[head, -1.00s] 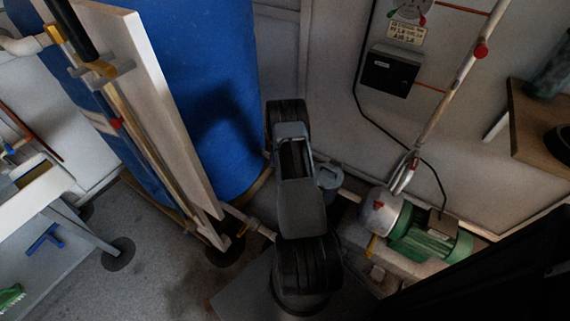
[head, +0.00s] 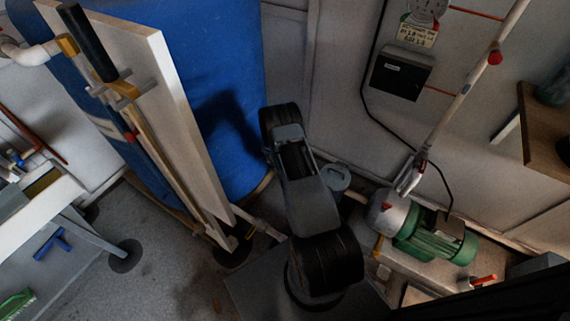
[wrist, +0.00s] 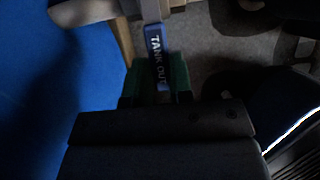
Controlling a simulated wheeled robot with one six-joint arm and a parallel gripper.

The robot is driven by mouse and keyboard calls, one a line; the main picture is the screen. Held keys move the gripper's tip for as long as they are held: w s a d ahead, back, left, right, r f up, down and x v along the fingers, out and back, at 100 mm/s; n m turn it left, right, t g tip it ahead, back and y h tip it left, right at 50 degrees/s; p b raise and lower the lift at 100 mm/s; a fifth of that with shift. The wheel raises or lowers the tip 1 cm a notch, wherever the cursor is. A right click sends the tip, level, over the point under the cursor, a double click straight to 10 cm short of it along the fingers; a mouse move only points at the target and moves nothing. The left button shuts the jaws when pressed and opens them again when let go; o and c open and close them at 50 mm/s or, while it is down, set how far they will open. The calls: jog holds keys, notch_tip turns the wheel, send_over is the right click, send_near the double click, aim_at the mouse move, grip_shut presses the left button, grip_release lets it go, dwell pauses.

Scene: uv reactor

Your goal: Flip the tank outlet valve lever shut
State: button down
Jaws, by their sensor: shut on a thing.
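The tank outlet valve lever (wrist: 157,50) is a blue handle marked "TANK OUT" in the wrist view. It runs down from a pale pipe or fitting (wrist: 85,11) at the top. My gripper (wrist: 158,76) has its two dark green fingers on either side of the lever's lower end and is shut on it. The blue tank (head: 215,70) stands behind my arm in the head view, and its side fills the left of the wrist view (wrist: 40,90). In the head view my arm hides the lever and gripper.
A white board (head: 170,110) with pipes stands left of my arm. A green pump (head: 440,242) is on the right, with a sloping pipe (head: 455,100) above it. A wooden shelf (head: 545,130) juts in at far right. Open grey floor (head: 165,270) lies at lower left.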

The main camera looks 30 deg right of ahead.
jog(key=shift+w+r, duration=0.1)
jog(key=shift+w, duration=0.1)
jog(key=c, duration=1.4)
grip_release()
jog(key=o, duration=0.4)
jog(key=shift+s, duration=0.1)
jog(key=p+v, duration=0.4)
jog(key=v, duration=0.9)
jog(key=shift+r, duration=0.35)
jog(key=shift+a+r, duration=0.1)
